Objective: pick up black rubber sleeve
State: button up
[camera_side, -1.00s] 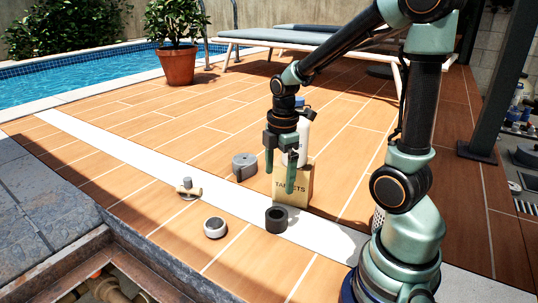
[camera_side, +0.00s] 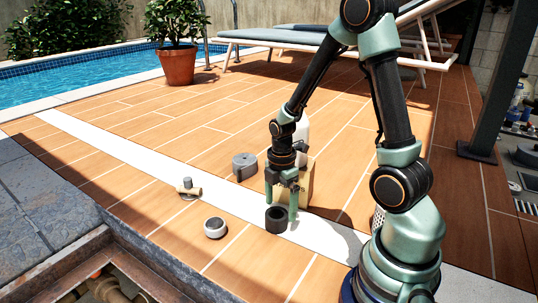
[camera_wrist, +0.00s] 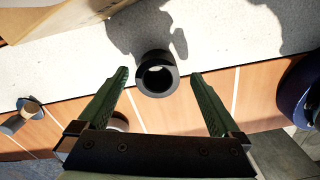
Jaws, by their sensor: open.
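The black rubber sleeve (camera_side: 276,220) stands upright on the deck in the side view, partly on the pale stone strip. In the wrist view the sleeve (camera_wrist: 157,74) shows its open bore, ahead of the fingertips and between their lines. My gripper (camera_side: 281,202) is open and points down just above and beside the sleeve. In the wrist view my gripper's two green fingers (camera_wrist: 160,78) are spread wide with nothing between them. I cannot tell from the pictures whether a finger touches the sleeve.
A cardboard box (camera_side: 304,185) stands right behind my gripper, with a white bottle (camera_side: 302,130) behind it. A grey roll (camera_side: 244,166), a brass valve fitting (camera_side: 188,188) and a grey-rimmed round piece (camera_side: 215,228) lie to the left. The pit edge (camera_side: 140,245) is at front left.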

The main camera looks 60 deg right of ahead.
aim_at(278, 215)
jog(key=shift+w+a+f, duration=0.1)
jog(key=shift+f, duration=0.9)
jog(key=shift+w+a+f, duration=0.1)
jog(key=shift+f, duration=0.9)
grip_shut()
